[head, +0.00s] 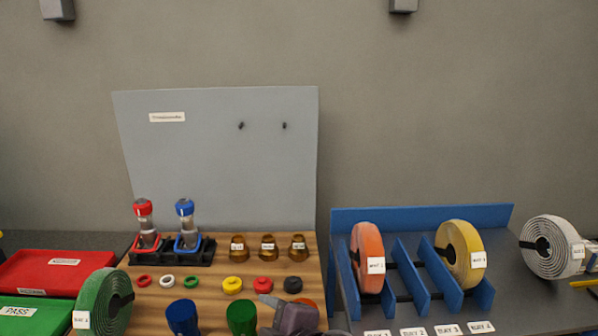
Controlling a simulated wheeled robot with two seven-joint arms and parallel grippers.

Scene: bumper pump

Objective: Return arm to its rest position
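A grey, angular gripper (291,317), which seems to be my right one, shows at the bottom edge, right of the green cup. Its fingers are not clear and the rest is cut off by the frame. An orange round part (308,303) is partly hidden behind it. I cannot see it holding anything. My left gripper is not in view.
The wooden board (215,276) holds a red-topped and a blue-topped tool (184,210), brown cups (267,250), rings, caps, a blue (182,317) and green cup (241,317). Left are red (45,272) and green trays; right, a blue rack (420,215) with hose rolls.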

